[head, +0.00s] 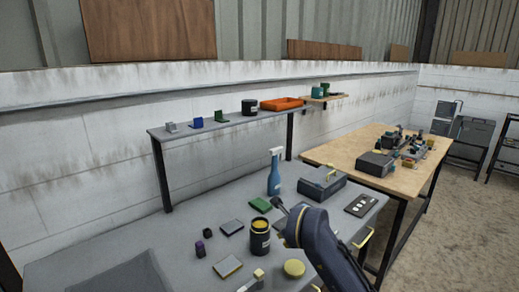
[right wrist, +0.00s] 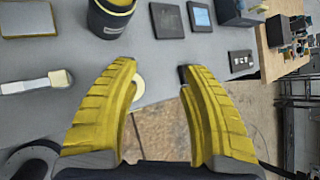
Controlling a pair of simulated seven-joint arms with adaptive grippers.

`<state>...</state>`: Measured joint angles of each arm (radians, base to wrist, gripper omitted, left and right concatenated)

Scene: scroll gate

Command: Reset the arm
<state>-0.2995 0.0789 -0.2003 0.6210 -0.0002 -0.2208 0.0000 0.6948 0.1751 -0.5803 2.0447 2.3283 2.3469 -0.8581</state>
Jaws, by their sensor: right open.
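My right gripper (right wrist: 158,72) shows in the right wrist view with its two yellow fingers spread wide and nothing between them. It hangs near the edge of the grey table (head: 120,222), with floor showing below between the fingers. In the head view my dark right arm (head: 318,245) reaches in from the bottom, over the table's front right part; its fingers cannot be made out clearly there. My left gripper is in neither view.
A dark jar (head: 260,238), a yellow disc (head: 293,268), a brush (head: 252,281) and a blue spray bottle (head: 274,175) are near my right arm. A grey case (head: 322,183) stands behind it. A wooden table (head: 400,180) is beyond; a raised shelf (head: 215,125) runs along the wall.

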